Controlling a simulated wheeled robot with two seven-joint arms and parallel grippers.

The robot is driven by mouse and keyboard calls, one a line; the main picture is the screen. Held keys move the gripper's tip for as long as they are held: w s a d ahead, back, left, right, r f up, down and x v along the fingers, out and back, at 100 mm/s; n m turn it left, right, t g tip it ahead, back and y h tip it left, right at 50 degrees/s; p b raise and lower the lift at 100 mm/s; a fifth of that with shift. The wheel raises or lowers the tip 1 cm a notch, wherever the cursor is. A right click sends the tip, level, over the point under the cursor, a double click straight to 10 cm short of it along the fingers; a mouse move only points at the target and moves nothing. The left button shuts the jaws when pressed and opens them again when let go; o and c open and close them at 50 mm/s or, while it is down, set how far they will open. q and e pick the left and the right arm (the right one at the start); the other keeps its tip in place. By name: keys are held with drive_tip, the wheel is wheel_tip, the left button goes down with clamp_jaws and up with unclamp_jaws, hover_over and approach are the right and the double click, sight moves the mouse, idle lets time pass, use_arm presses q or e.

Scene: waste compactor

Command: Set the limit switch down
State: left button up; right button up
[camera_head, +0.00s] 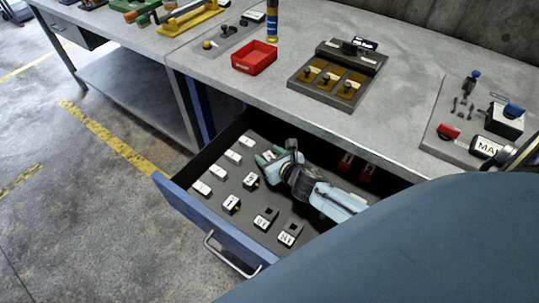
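My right gripper (266,157) reaches down into the open drawer (215,235), near its back. Its pale fingertips are beside a small white label at the back of the drawer. I cannot tell whether the fingers are apart or closed on something. No limit switch can be told for certain; any part between the fingers is too small or hidden. Small dark parts with white labels (250,181) stand on the drawer floor, and bare white labels (201,187) lie left of them. My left gripper is not in view.
On the workbench (215,66) above are a red bin (254,58), a dark fixture with several amber slots (334,80), and a grey panel (448,140) with buttons at right. Red parts (346,161) sit deeper in the drawer. The bench edge overhangs the drawer's back.

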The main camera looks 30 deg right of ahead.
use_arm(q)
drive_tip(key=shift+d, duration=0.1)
use_arm(e)
drive_tip(key=shift+r, duration=0.25)
drive_tip(key=p+v, duration=0.2)
drive_tip(key=v, duration=0.9)
drive_tip(key=shift+s+p, duration=0.1)
drive_tip(key=shift+p, duration=0.25)
drive_tip(key=shift+s+r, duration=0.2)
drive_tip(key=shift+s, duration=0.15)
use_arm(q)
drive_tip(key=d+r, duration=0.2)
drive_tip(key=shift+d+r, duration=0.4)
